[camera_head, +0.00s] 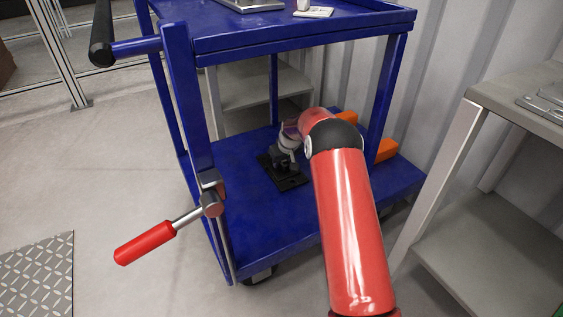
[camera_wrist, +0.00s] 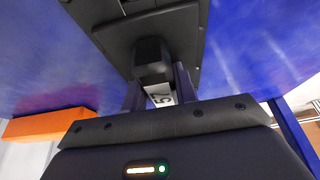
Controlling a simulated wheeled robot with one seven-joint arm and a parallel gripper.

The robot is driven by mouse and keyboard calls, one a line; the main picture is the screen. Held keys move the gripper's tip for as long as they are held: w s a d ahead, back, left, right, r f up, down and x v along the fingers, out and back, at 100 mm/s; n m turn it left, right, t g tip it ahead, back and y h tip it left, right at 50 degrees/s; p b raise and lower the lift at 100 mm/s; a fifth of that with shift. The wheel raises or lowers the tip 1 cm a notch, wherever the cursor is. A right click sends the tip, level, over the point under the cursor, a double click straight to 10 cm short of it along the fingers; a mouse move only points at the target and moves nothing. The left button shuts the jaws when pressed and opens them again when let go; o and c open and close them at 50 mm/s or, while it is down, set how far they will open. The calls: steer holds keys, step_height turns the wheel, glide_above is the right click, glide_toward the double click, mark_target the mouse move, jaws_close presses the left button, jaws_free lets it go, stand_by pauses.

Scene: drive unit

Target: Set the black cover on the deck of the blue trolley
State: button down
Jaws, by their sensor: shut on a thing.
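The black cover (camera_head: 291,183) is a dark flat plate at the lower deck (camera_head: 262,222) of the blue trolley, left of my arm's end. I cannot tell whether it rests on the deck or hangs just above it. In the wrist view the black cover (camera_wrist: 125,32) fills the top middle, with the blue deck (camera_wrist: 45,60) on both sides. My gripper (camera_head: 288,163) is above the cover; in the wrist view its fingers (camera_wrist: 158,85) are shut on the cover's raised black block. A pale label with dark marks shows between the fingers. My wrist partly hides the gripper in the head view.
Orange blocks (camera_head: 386,150) lie at the deck's back right; one orange block (camera_wrist: 45,125) shows in the wrist view. The trolley's upper shelf (camera_head: 300,34) is above, with posts at its corners. A red-handled lever (camera_head: 145,243) sticks out left. A grey table (camera_head: 475,235) stands right.

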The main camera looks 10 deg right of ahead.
steer(key=c, duration=1.5)
jaws_free()
steer(key=shift+f, duration=0.15)
steer(key=shift+c, duration=0.2)
steer(key=o, duration=0.5)
steer(key=shift+c, duration=0.2)
steer(key=shift+r, duration=0.35)
steer(key=p+v, duration=0.1)
steer(key=v, duration=1)
steer(key=shift+s+r, duration=0.2)
steer(key=shift+r, duration=0.1)
